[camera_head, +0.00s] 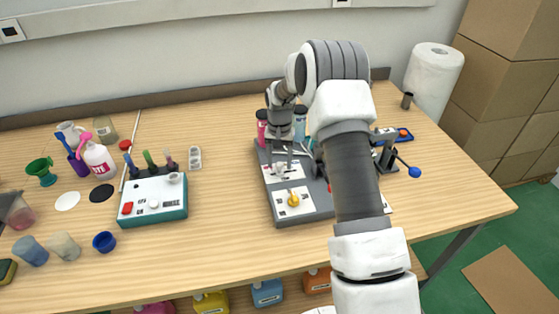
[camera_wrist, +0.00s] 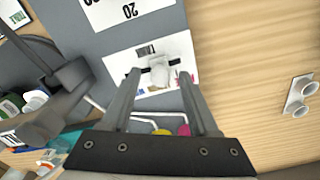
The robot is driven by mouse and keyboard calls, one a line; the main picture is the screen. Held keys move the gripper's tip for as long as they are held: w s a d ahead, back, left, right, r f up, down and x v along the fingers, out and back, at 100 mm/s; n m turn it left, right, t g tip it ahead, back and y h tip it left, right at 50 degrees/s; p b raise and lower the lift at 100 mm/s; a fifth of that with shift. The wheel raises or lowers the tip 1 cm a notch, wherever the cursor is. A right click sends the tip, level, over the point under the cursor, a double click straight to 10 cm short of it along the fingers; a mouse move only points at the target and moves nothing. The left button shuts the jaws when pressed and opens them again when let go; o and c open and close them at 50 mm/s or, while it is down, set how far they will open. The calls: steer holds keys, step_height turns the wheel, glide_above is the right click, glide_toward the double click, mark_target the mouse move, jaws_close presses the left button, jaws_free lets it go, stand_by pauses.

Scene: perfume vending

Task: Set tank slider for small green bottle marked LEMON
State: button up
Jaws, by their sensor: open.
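My gripper (camera_wrist: 158,88) is open, its two fingers on either side of a pale slider knob (camera_wrist: 160,72) with a dark crossbar. The knob sits on a white label panel (camera_wrist: 128,62) of a grey dispenser (camera_head: 268,200). I cannot tell whether the fingers touch it. In the head view my gripper (camera_head: 280,166) is low over that panel. A pink tank (camera_head: 261,124) and a blue-teal tank (camera_head: 300,116) stand behind it.
A yellow knob (camera_head: 293,199) sits on the dispenser's front panel. My arm hides the dispenser's right part. A lever with a blue ball (camera_head: 414,172) stands at right. Cups, including a dark blue one (camera_head: 104,241), stand at left. Bare table lies between the box and dispenser.

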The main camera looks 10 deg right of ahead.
jaws_close()
stand_by(1.3)
